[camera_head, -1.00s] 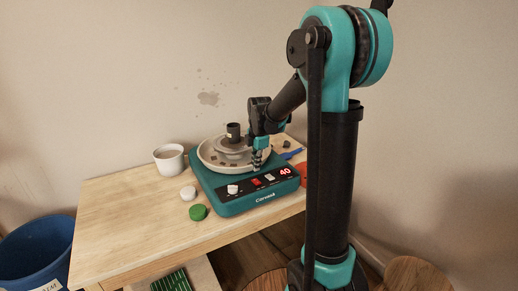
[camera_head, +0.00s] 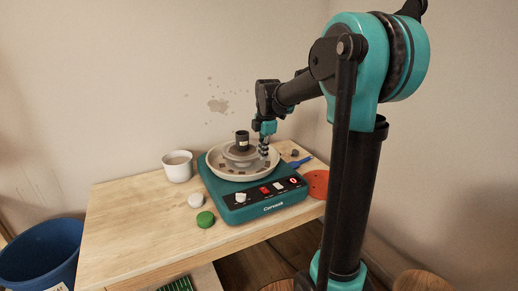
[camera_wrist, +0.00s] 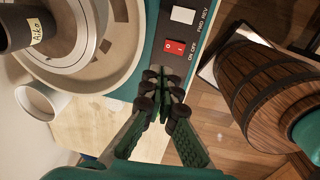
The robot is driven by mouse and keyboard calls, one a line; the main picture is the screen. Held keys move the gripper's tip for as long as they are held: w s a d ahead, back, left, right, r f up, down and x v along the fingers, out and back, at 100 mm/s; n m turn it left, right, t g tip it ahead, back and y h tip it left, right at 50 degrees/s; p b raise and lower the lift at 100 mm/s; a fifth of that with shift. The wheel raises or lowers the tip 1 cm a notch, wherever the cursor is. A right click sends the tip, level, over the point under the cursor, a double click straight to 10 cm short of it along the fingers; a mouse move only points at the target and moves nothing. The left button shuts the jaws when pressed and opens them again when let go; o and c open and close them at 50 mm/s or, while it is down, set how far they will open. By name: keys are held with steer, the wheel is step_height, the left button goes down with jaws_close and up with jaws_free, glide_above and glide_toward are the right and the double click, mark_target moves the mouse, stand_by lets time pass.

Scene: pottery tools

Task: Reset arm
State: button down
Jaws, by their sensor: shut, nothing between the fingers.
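My gripper (camera_head: 264,150) is shut and empty, pointing down over the front right rim of the pottery wheel's splash pan (camera_head: 216,168). In the wrist view its fingertips (camera_wrist: 163,88) meet beside the red on/off switch (camera_wrist: 174,47). The teal pottery wheel (camera_head: 236,216) stands on the wooden table. Its red switch also shows in the head view (camera_head: 265,190), and its display (camera_head: 293,181) seems to read 0. A dark cup (camera_head: 242,138) stands on the wheel head; its label (camera_wrist: 35,31) reads "Aiko".
A white mug (camera_head: 177,170), a white lump (camera_head: 195,201) and a green lump (camera_head: 205,219) lie left of the wheel on the table (camera_head: 130,225). A red disc (camera_head: 317,184) and a blue tool (camera_head: 301,162) lie right. A blue bin (camera_head: 38,255) stands left; a barrel (camera_wrist: 265,90) stands near.

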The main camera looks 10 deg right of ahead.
steer(key=s+d+f+m+t, duration=0.1)
steer(key=s+d+f+m, duration=0.1)
steer(key=s+f+m, duration=0.3)
steer(key=s+d+f+m+t, duration=0.1)
steer(key=s+d+f+m, duration=0.1)
steer(key=s+f+m, duration=0.3)
steer(key=s+d+f+m, duration=0.3)
steer(key=s+f+m, duration=0.2)
steer(key=s+m, duration=0.7)
steer(key=s, duration=0.3)
steer(key=shift+s+f+t+h, duration=0.2)
steer(key=shift+s+t+h, duration=0.1)
steer(key=shift+s+t, duration=0.1)
